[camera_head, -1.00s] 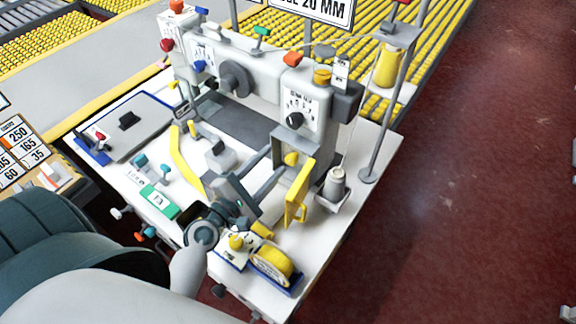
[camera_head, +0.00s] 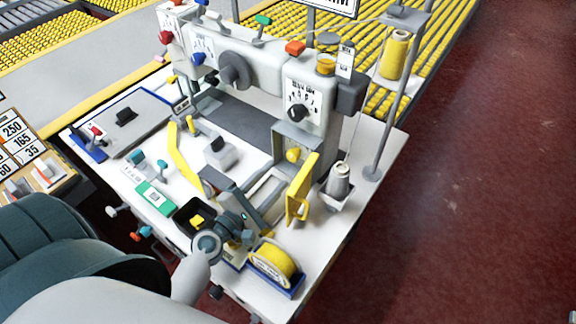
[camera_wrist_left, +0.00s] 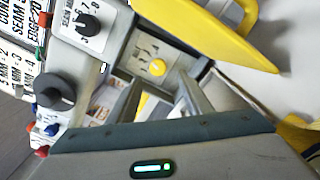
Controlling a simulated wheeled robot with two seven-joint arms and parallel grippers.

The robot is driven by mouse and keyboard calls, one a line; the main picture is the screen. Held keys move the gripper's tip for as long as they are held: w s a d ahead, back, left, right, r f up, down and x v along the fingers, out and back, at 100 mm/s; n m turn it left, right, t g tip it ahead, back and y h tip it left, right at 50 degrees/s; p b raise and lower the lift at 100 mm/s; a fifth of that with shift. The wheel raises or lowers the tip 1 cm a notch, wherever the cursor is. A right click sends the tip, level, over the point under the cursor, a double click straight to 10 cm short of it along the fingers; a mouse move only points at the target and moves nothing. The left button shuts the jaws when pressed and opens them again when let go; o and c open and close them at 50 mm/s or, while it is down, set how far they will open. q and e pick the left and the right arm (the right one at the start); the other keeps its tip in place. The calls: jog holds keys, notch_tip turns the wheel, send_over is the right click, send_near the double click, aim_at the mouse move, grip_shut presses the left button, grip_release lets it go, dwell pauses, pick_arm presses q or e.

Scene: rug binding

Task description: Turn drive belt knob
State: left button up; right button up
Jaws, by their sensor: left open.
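The grey sewing machine stands on a white table. I cannot tell which knob is the drive belt knob. A yellow knob (camera_head: 293,155) sits low on the machine's right end; in the left wrist view this round yellow knob (camera_wrist_left: 157,67) lies beyond the fingertips. Above it is a black pointer knob (camera_head: 297,113) on a white scale plate, also in the left wrist view (camera_wrist_left: 88,25). A large dark grey wheel (camera_head: 234,70) is on the machine's front. My left gripper (camera_head: 263,196) is over the table, in front of the yellow knob and apart from it, open and empty (camera_wrist_left: 161,88).
A yellow angled plate (camera_head: 300,190) stands right of my left gripper. A yellow tape roll (camera_head: 272,262) in a blue holder is at the near edge. A black bin (camera_head: 193,215) and a thread cone (camera_head: 338,180) flank the gripper. Red floor (camera_head: 470,200) is open at right.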

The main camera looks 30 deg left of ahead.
aim_at(292, 158)
pick_arm(q)
jog(key=w, duration=0.2)
jog(key=w+p, duration=0.1)
jog(key=w, duration=0.3)
jog(key=shift+d+r+p, duration=0.35)
jog(key=shift+d+p, duration=0.05)
jog(key=shift+w+d+f, duration=0.1)
jog(key=shift+w, duration=0.4)
jog(key=c, duration=1.1)
